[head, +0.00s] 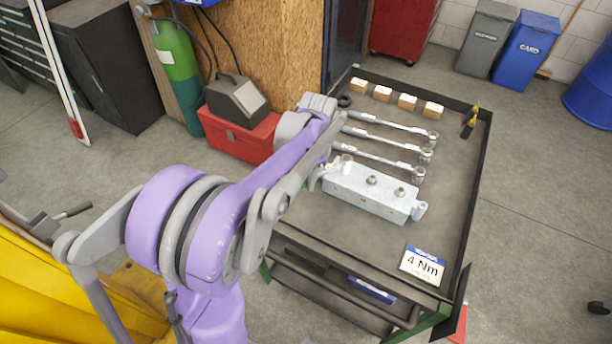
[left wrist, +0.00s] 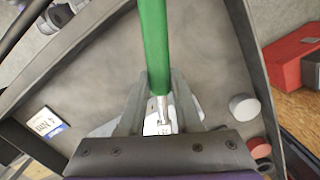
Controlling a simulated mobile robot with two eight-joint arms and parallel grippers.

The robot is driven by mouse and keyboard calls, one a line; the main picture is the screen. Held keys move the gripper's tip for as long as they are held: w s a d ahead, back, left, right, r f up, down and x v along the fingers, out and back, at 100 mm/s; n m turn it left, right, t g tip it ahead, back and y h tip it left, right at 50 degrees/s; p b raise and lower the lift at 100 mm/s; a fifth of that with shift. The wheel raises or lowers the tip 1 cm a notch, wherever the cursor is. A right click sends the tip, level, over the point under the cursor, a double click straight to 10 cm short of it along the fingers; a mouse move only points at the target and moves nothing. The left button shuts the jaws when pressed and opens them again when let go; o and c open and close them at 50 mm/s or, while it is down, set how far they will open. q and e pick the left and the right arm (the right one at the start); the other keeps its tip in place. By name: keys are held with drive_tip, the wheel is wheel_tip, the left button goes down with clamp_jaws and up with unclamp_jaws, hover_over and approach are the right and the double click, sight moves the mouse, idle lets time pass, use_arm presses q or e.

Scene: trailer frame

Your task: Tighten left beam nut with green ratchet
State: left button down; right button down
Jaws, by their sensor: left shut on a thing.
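The silver beam (head: 368,195) lies on the cart top with nuts along it. The left nut (head: 347,162) is at its left end, close to my gripper. The green ratchet (left wrist: 153,45) shows in the left wrist view, its metal end between my fingers over the pale beam. My left gripper (left wrist: 158,108) is shut on it. I cannot tell whether the ratchet touches the nut.
Several silver wrenches (head: 385,133) lie behind the beam. Wooden blocks (head: 382,93) line the back edge. A "4 Nm" card (head: 423,264) lies at the front right. The cart's right side (head: 455,180) is mostly clear inside a raised rim. A red toolbox (head: 240,135) stands on the floor.

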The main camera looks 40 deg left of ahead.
use_arm(q)
drive_tip(key=w+d+n+h, duration=0.1)
drive_tip(key=w+d+n, duration=0.2)
drive_tip(key=d+n, duration=0.8)
drive_tip(key=shift+w+d+n, duration=0.15)
drive_tip(key=shift+d+n, duration=0.15)
drive_tip(key=shift+d, duration=0.4)
drive_tip(key=shift+s+a+m, duration=0.65)
drive_tip(key=shift+a+m, duration=0.1)
drive_tip(key=shift+m, duration=0.15)
drive_tip(key=shift+s+a+m, duration=0.3)
drive_tip(key=shift+a+m, duration=0.15)
drive_tip(key=shift+a, duration=0.05)
drive_tip(key=shift+s+a+m, duration=0.25)
drive_tip(key=shift+a+m, duration=0.2)
